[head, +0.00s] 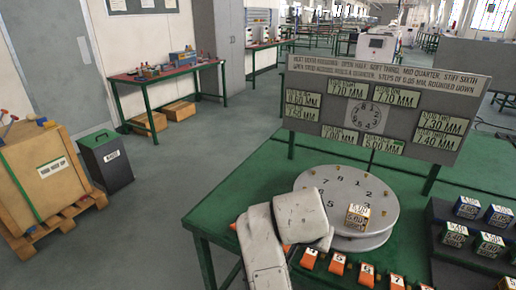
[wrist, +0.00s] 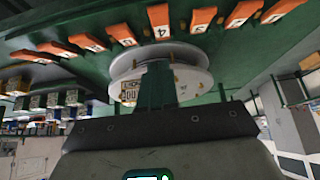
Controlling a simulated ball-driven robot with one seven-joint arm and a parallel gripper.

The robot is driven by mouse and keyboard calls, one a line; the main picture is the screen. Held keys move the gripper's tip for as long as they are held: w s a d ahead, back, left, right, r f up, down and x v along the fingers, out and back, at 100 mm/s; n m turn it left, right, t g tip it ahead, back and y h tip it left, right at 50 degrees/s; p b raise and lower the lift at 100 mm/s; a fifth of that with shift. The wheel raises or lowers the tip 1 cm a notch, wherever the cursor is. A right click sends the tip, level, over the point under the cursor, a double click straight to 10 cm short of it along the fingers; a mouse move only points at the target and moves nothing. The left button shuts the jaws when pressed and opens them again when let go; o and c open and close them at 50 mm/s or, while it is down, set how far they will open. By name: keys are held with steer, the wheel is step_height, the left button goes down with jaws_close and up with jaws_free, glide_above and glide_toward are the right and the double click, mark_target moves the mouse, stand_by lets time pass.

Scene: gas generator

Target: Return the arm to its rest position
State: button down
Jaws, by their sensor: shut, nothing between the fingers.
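My white arm (head: 265,250) is folded low at the front of the head view, in front of the green table (head: 240,165). My gripper (wrist: 157,80) shows in the wrist view as narrow green fingers held together, with nothing between them. The arm hides it in the head view. The round grey dial (head: 345,185) with numbers stands on the table just beyond the arm. It also shows upside down behind the fingers in the wrist view (wrist: 196,82). A small labelled block (head: 357,217) sits on the dial.
Orange numbered tags (head: 337,264) line the table's front edge, close to my arm. A dark rack (head: 450,262) with labelled blocks is at the right. A grey sign board (head: 388,110) stands behind the dial. A wooden crate (head: 45,175) and a bin (head: 105,160) stand left; floor between is clear.

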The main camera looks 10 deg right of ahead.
steer(key=s+d+f+n+g, duration=0.1)
steer(key=s+d+f+n, duration=0.1)
steer(key=s+d+f, duration=0.5)
steer(key=s+d+f+n+g, duration=0.15)
steer(key=s+d+f, duration=0.25)
steer(key=s+f, duration=0.4)
steer(key=s+a+f+n+g+y, duration=0.1)
steer(key=s+f+n+y, duration=0.2)
steer(key=s, duration=1.5)
steer(key=shift+s+f, duration=0.25)
steer(key=shift+f, duration=0.35)
